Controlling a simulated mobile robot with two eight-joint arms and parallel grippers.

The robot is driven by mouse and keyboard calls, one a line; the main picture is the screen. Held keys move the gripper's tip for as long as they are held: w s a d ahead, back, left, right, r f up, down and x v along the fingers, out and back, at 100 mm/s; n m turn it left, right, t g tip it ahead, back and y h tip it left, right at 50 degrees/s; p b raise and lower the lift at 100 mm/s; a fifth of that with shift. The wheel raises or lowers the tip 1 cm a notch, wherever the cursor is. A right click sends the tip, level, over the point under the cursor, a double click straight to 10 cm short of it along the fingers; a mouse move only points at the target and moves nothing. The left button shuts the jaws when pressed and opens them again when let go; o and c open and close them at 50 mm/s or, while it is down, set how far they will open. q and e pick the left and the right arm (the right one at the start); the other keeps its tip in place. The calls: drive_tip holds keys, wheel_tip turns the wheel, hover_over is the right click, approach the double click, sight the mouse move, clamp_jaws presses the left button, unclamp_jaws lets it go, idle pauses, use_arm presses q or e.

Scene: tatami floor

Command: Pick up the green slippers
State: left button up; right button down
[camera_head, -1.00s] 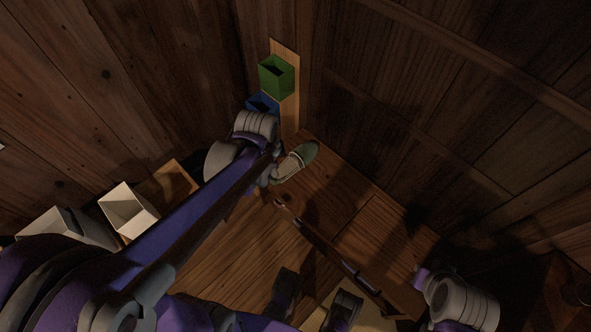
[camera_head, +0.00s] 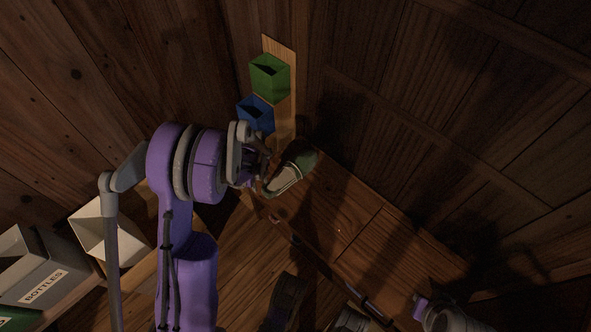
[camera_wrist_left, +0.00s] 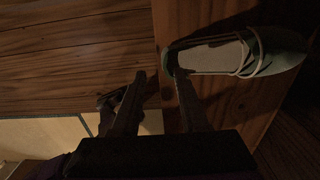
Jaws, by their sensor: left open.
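A green slipper (camera_head: 291,172) with a pale insole lies on the brown wooden bench top near the wall corner. It also shows at the upper right of the left wrist view (camera_wrist_left: 275,54), with pale straps across it. I can make out only one slipper. My left gripper (camera_head: 262,170) is open and empty, just left of the slipper in the head view. In the left wrist view its fingers (camera_wrist_left: 163,82) are apart, and the right fingertip is close to the slipper's open heel end. I cannot tell whether it touches.
A green bin (camera_head: 270,78) and a blue bin (camera_head: 255,113) are on a light wooden strip behind the gripper. A white bin (camera_head: 101,238) and a grey bin labelled BOTTLES (camera_head: 40,275) stand at lower left. The bench top (camera_head: 345,215) right of the slipper is clear.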

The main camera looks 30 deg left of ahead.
sight(262, 191)
use_arm(q)
drive_tip(key=f, duration=0.2)
drive_tip(key=f+b, duration=0.2)
drive_tip(key=f, duration=0.1)
drive_tip(key=shift+w+f, duration=0.3)
drive_tip(key=shift+r, duration=0.1)
clamp_jaws()
idle(1.0)
